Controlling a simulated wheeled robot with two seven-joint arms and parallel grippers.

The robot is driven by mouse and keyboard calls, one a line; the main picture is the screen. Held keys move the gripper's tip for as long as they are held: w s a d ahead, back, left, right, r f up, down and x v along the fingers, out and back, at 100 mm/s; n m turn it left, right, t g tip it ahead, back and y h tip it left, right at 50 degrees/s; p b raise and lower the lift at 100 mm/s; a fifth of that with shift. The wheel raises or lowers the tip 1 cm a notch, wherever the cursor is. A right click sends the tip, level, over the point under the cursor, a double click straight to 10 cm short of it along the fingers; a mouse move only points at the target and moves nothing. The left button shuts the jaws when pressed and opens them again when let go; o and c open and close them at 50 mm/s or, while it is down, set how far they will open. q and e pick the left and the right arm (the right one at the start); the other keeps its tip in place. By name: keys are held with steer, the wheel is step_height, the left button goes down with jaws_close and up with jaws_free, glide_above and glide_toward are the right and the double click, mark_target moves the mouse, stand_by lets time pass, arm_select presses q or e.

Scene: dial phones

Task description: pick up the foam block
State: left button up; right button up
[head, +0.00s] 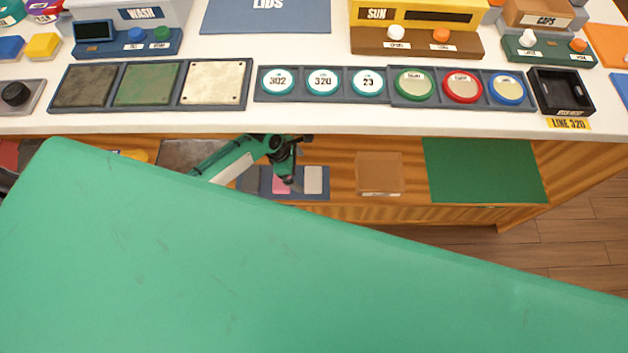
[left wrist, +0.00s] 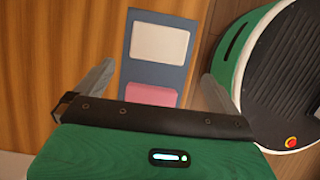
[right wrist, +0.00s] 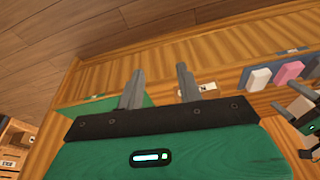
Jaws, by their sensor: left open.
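A pink block (head: 281,186) and a white block (head: 313,180) lie in a blue-grey tray (head: 322,195) on the lower level below the counter. Which one is the foam block, I cannot tell for sure. The left wrist view shows the white block (left wrist: 159,43), the pink block (left wrist: 152,95) and the tray (left wrist: 130,70). My left gripper (head: 289,176) is open and empty over the tray, and its palm edge is close to the pink block in its own view. My right gripper (right wrist: 161,70) has its fingers apart with nothing between them; the white block (right wrist: 259,78) is to its right.
A white counter (head: 330,122) with lids, dials and plates overhangs the wooden level. A brown block (head: 379,172) and a green mat (head: 480,170) lie right of the tray. My own green body covers the lower part of the head view.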

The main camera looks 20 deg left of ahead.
mark_target(310, 178)
arm_select(q)
steer(key=shift+x, duration=1.15)
steer(key=b+x, duration=0.1)
steer(key=x, duration=0.1)
steer(key=b+x, duration=0.1)
steer(key=x, duration=0.1)
steer(key=shift+w+d+f, duration=0.2)
steer(key=shift+w, duration=0.1)
steer(key=shift+d+f, duration=0.2)
steer(key=shift+f, duration=0.1)
steer(key=c, duration=0.9)
arm_select(e)
steer(key=shift+t, duration=0.3)
steer(key=v, duration=0.2)
steer(key=w+v, duration=0.1)
steer(key=v, duration=0.2)
steer(key=shift+r, duration=0.4)
